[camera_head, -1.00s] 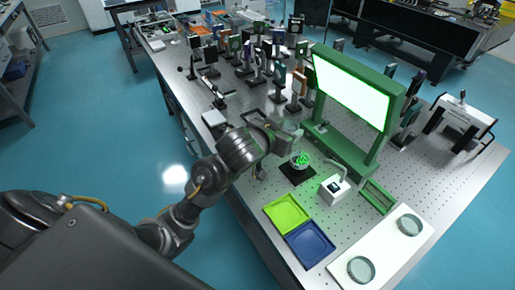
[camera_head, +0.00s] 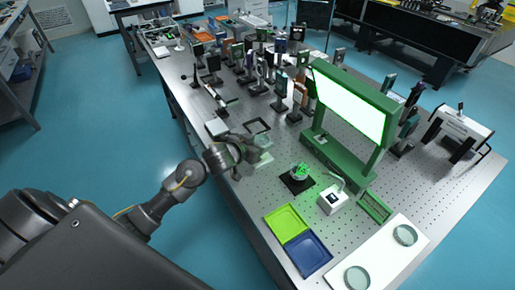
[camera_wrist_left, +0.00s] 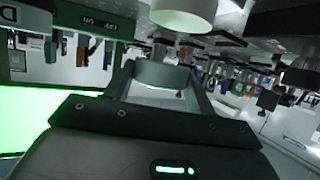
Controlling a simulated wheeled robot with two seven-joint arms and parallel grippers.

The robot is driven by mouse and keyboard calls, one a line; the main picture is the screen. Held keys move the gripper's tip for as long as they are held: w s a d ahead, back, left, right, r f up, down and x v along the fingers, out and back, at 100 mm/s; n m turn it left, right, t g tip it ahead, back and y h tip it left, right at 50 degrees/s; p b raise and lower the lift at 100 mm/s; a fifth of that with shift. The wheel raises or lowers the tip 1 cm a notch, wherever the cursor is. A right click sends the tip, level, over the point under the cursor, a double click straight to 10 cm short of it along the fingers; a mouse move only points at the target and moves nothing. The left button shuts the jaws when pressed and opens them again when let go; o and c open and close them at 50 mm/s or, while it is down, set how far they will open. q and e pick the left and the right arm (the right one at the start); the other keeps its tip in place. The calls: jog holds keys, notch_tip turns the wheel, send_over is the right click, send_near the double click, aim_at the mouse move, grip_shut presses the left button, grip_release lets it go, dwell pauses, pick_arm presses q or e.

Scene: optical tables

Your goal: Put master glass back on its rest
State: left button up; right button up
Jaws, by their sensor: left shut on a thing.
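My left gripper (camera_head: 257,152) is over the table's left part, shut on a pale, see-through glass piece (camera_head: 265,158), which I take to be the master glass. In the left wrist view the fingers (camera_wrist_left: 163,90) stand either side of a pale grey, glassy piece (camera_wrist_left: 165,75). I cannot tell whether the glass touches the table. A dark square frame (camera_head: 257,126) lies just behind the gripper; it may be the rest, but I cannot tell for sure. My right gripper is not in view.
Green (camera_head: 286,222) and blue (camera_head: 309,253) trays lie in front. The green-framed light panel (camera_head: 350,103) stands behind. Several optic mounts (camera_head: 281,88) crowd the back.

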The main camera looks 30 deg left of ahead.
pick_arm(q)
jog(key=shift+w+a+f, duration=0.1)
jog(key=shift+a+f, duration=0.3)
jog(key=shift+f, duration=0.05)
notch_tip(320, 180, down, 3)
jog(key=shift+w+r+p, duration=0.1)
jog(key=shift+p, duration=0.2)
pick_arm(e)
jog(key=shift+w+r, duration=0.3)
pick_arm(q)
jog(key=shift+f, duration=0.2)
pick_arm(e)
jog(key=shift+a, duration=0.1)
pick_arm(q)
jog(key=shift+f, duration=0.15)
jog(key=o, duration=1.2)
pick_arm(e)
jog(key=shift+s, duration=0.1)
